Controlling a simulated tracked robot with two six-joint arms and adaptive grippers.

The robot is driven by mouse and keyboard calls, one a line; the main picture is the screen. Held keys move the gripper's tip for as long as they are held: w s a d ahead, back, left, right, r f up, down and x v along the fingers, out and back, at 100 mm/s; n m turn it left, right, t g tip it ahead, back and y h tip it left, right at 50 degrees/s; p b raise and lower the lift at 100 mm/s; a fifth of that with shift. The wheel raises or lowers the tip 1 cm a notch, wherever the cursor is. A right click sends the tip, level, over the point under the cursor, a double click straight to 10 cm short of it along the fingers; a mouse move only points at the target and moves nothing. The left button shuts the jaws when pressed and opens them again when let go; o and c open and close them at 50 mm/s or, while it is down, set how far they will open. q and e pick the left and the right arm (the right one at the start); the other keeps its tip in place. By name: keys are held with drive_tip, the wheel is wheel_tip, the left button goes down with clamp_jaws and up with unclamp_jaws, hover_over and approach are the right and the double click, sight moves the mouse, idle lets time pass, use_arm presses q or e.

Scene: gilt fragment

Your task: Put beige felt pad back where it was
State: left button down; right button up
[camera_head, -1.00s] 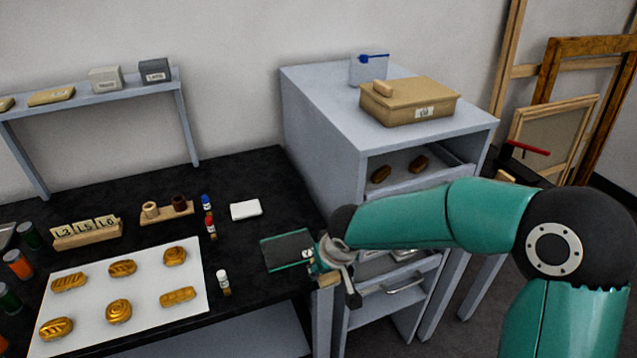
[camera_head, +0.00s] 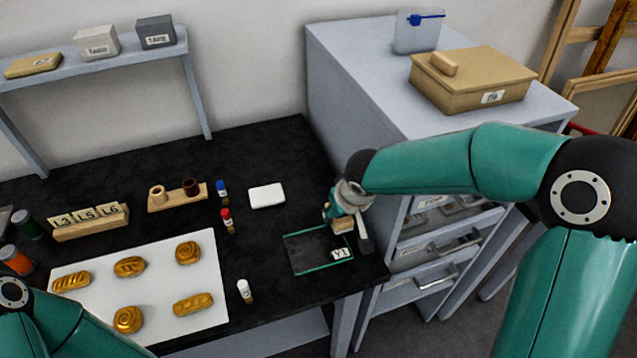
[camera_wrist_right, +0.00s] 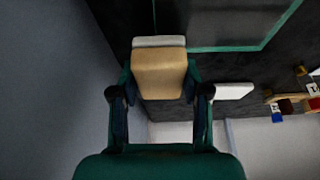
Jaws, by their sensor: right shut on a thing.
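The beige felt pad (camera_wrist_right: 160,72) is held between the fingers of my right gripper (camera_wrist_right: 158,88) in the right wrist view, with a pale grey layer at its far edge. In the head view the pad (camera_head: 343,225) shows as a small tan block under the right gripper (camera_head: 347,215), just above the back right of a green-outlined dark area (camera_head: 308,250) on the black table. Whether the pad touches the table is unclear. My left arm shows at the lower left of the head view, but its gripper is out of view.
A white label marked Y1 (camera_head: 341,253) lies in the outlined area's front right corner. A white block (camera_head: 267,195) lies behind it. A white sheet (camera_head: 150,290) with golden pieces is to the left. A grey drawer cabinet (camera_head: 350,95) stands close at right.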

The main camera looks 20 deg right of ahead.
drive_tip(key=shift+w+d+r, duration=0.1)
drive_tip(key=shift+d+r, duration=0.05)
drive_tip(key=shift+d, duration=0.05)
drive_tip(key=w+d+r+m+p, duration=0.1)
drive_tip(key=w+r+m+p, duration=0.1)
drive_tip(key=w+r, duration=0.65)
wheel_tip(320, 180, up, 8)
drive_tip(key=m+h, duration=0.2)
hover_over(319, 182)
drive_tip(key=s, duration=0.1)
wheel_tip(319, 182, down, 14)
drive_tip(key=shift+s+a+f+p, duration=0.1)
drive_tip(key=shift+s+f+p, duration=0.05)
drive_tip(key=shift+f+p, duration=0.15)
wheel_tip(319, 182, down, 5)
drive_tip(key=shift+r+p, duration=0.1)
drive_tip(key=shift+p, duration=0.2)
